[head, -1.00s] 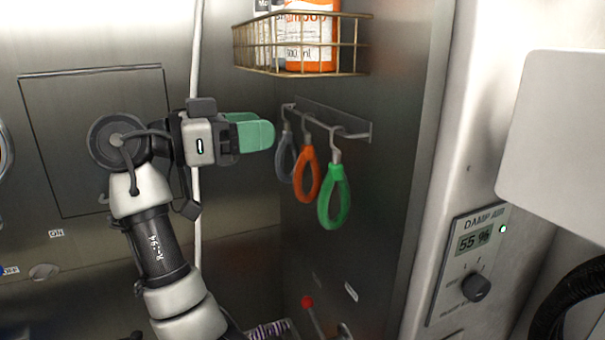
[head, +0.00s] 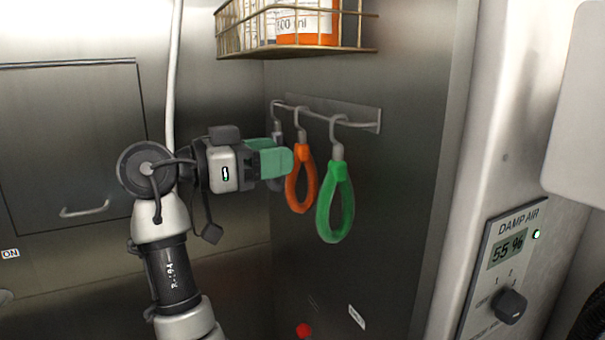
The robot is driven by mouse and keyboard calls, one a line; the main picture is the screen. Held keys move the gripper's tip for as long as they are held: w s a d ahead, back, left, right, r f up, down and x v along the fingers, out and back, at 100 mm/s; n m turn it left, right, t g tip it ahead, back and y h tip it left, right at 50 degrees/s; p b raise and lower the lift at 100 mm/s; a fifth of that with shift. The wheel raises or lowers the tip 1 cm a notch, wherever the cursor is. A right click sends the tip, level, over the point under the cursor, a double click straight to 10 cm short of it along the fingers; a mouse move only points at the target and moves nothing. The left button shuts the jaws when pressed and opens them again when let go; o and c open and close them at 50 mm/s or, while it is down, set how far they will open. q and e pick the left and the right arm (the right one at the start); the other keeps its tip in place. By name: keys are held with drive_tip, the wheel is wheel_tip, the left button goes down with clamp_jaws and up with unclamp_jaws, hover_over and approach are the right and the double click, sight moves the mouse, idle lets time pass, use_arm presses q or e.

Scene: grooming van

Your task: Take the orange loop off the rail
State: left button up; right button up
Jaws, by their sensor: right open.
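The orange loop (head: 311,187) hangs by a metal hook from the rail (head: 356,125) on the steel wall. It is the middle one of three loops. A green loop (head: 346,205) hangs to its right and nearer to me. A grey loop (head: 277,130) hangs to its left, mostly hidden behind my gripper. My right gripper (head: 281,162) has green fingers and is open. Its fingertips are at the left edge of the orange loop in the picture; I cannot tell whether they touch it. My left gripper is not in view.
A wire basket (head: 300,48) with bottles hangs above the rail. A control panel (head: 508,260) reading 55 % is on the right. A pale hose (head: 174,80) runs down the back wall. The space below the loops looks clear.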

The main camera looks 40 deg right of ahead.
sight(303, 165)
drive_tip(key=shift+s+d, duration=0.15)
drive_tip(key=shift+d, duration=0.2)
drive_tip(key=shift+d+p, duration=0.3)
drive_tip(key=shift+p, duration=0.05)
drive_tip(key=p+x, duration=0.2)
drive_tip(key=x, duration=0.2)
drive_tip(key=shift+w+d+p, duration=0.2)
drive_tip(key=shift+p, duration=0.2)
drive_tip(key=shift+s+d+f, duration=0.1)
drive_tip(key=shift+s+d, duration=0.05)
drive_tip(key=shift+d, duration=0.1)
drive_tip(key=shift+w+a, duration=0.15)
drive_tip(key=shift+w, duration=0.05)
drive_tip(key=c, duration=0.4)
drive_tip(key=shift+s, duration=0.1)
clamp_jaws()
